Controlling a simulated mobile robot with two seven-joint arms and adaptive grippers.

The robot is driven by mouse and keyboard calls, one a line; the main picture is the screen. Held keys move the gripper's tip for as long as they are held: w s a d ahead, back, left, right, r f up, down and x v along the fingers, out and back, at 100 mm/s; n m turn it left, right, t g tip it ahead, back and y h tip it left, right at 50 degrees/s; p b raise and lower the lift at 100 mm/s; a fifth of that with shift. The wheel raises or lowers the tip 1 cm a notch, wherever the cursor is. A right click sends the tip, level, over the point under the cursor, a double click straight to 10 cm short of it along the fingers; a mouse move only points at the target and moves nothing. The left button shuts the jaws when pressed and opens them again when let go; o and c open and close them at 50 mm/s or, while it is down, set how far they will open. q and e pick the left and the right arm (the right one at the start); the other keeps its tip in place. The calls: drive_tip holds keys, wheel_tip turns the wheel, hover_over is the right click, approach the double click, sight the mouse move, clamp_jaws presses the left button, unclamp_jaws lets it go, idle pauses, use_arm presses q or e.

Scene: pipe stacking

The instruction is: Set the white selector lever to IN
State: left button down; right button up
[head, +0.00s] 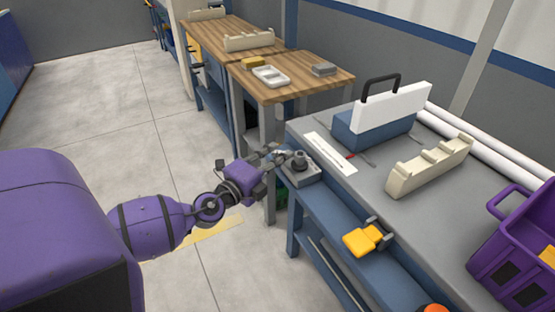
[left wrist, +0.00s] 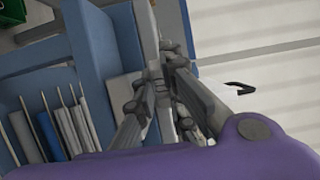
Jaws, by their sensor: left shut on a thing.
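The selector (head: 302,171) is a grey block with a dark round knob on top, at the near left corner of the grey bench. My left gripper (head: 276,153) is at its left side, shut on what seems to be the white selector lever (head: 286,153); only a small pale piece of it shows between the fingers. In the left wrist view the gripper's fingers (left wrist: 165,83) are close together beside the bench edge, and the lever is mostly hidden. I cannot read any IN mark or which way the lever is set. My right gripper is not in view.
On the grey bench are a white label strip (head: 329,152), a blue and white case with black handle (head: 375,128), a cream notched rack (head: 430,165), white pipes (head: 480,150) and a purple crate (head: 515,245). A yellow-handled clamp (head: 365,240) juts from the front edge. Wooden benches (head: 300,88) stand behind.

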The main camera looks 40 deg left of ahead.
use_arm(q)
drive_tip(key=c, duration=1.8)
unclamp_jaws()
drive_tip(key=s, duration=1.2)
drive_tip(key=shift+a, duration=0.15)
